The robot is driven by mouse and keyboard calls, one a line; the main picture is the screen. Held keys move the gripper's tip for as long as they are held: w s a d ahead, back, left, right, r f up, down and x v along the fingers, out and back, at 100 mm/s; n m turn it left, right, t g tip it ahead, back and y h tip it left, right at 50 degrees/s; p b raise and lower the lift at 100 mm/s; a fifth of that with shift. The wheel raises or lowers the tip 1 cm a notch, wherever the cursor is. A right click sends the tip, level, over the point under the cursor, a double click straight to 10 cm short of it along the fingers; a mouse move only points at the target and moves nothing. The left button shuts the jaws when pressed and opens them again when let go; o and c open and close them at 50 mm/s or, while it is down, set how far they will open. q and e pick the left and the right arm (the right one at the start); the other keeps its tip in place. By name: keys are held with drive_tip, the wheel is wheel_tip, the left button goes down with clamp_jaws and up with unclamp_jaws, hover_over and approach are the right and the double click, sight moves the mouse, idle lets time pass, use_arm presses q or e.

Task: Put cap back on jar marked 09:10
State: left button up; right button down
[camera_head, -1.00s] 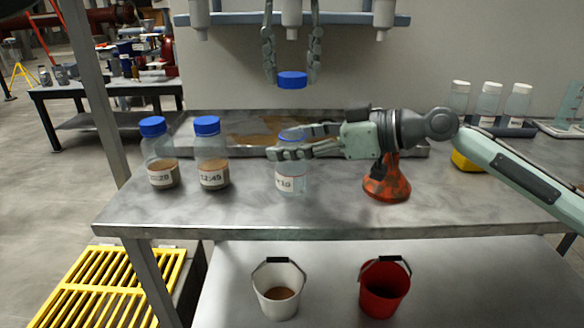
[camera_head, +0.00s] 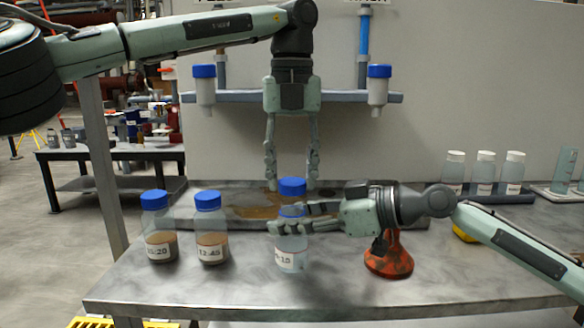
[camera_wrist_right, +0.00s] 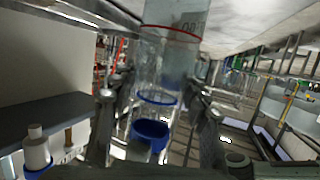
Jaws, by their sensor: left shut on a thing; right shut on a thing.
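The jar marked 09:10 (camera_head: 291,258) is clear, with a white label, and stands upright on the metal bench. My right gripper (camera_head: 275,227) is shut on its upper part from the right. In the right wrist view the jar (camera_wrist_right: 178,55) appears upside down, with a blue ring at its neck. A blue cap (camera_head: 292,187) is just above the jar mouth, between the fingers of my left gripper (camera_head: 292,178), which points down. The wrist view shows the cap (camera_wrist_right: 150,131) apart from the neck by a small gap. The right fingers partly hide the jar's neck.
Two blue-capped jars with brown contents (camera_head: 158,235) (camera_head: 211,235) stand to the left. An orange-red funnel-shaped object (camera_head: 388,258) stands to the right under my arm. A shallow metal tray (camera_head: 190,212) lies behind. White-capped bottles (camera_head: 484,172) stand at the back right. The front bench strip is clear.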

sight(292, 181)
use_arm(q)
drive_tip(key=shift+f, duration=0.15)
idle(0.4)
drive_tip(key=shift+f, duration=0.75)
drive_tip(key=shift+f, duration=0.6)
